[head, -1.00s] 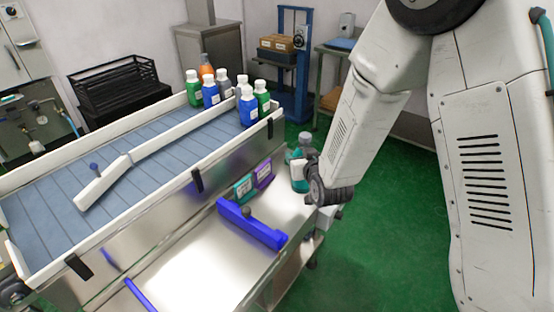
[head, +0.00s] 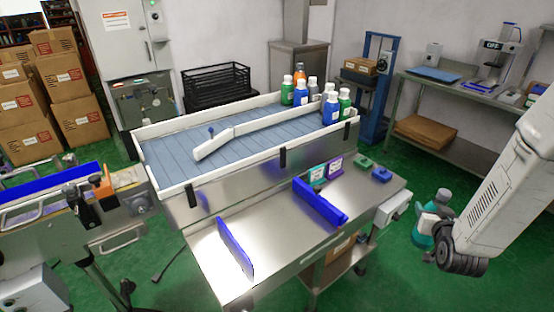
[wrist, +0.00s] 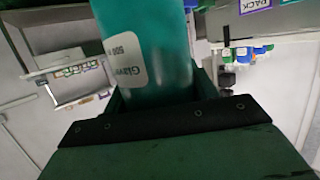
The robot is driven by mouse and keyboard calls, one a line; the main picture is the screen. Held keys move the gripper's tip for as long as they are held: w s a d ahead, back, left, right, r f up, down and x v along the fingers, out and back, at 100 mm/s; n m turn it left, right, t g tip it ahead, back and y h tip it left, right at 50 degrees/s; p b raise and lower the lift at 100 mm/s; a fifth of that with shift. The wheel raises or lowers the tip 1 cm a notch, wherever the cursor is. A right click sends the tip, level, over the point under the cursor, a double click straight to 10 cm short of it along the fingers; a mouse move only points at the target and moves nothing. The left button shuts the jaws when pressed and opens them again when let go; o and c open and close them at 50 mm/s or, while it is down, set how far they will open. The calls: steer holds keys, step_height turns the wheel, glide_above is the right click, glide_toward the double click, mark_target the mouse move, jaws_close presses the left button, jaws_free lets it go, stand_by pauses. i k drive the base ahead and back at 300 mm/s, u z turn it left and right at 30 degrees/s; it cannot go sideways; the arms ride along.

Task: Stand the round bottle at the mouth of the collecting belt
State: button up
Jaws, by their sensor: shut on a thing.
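The round bottle (head: 424,230) is teal with a grey cap and stands nearly upright in my gripper (head: 440,228), right of the steel table and over the green floor. In the wrist view the teal bottle (wrist: 150,45) fills the space between the jaws, and its white label is partly visible. My gripper (wrist: 160,85) is shut on it. The collecting belt (head: 120,148) is blue-grey with white side rails, and a white angled bar (head: 228,140) with a blue knob lies across it. The bottle is well apart from the belt.
Several green, blue, grey and orange bottles (head: 322,95) stand at the belt's far right end. A bench (head: 460,95) stands at the back right. Green floor is clear at right.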

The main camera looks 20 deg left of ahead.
mark_target(168, 163)
steer(key=z, duration=0.1)
steer(key=k, duration=0.4)
steer(key=u, duration=0.8)
steer(key=i, duration=0.6)
steer(key=u, duration=0.15)
